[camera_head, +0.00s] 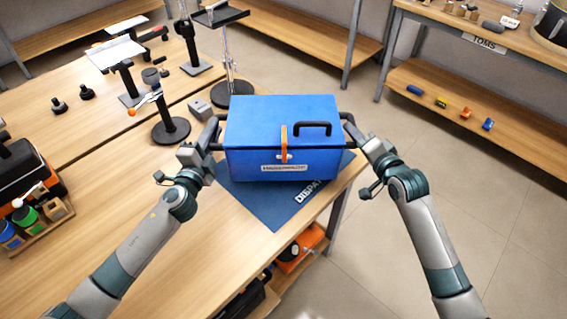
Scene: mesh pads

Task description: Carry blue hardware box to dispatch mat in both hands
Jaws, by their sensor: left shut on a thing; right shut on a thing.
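The blue hardware box (260,125) has a black handle on its lid, an orange latch and a white label on its front. It is over the dark blue dispatch mat (262,207), whose front part and white lettering show below it. I cannot tell whether the box touches the mat. My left gripper (214,135) is shut on the black side handle at the box's left end. My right gripper (352,130) is shut on the handle at its right end. The fingertips are partly hidden. The box looks about level.
The wooden bench (150,240) ends just right of the mat. Left and behind the box are a black stand (170,129), a grey block (200,108) and other stands. Bottles in a wooden holder (35,222) are at far left. A shelf unit (480,85) stands at right, across open floor.

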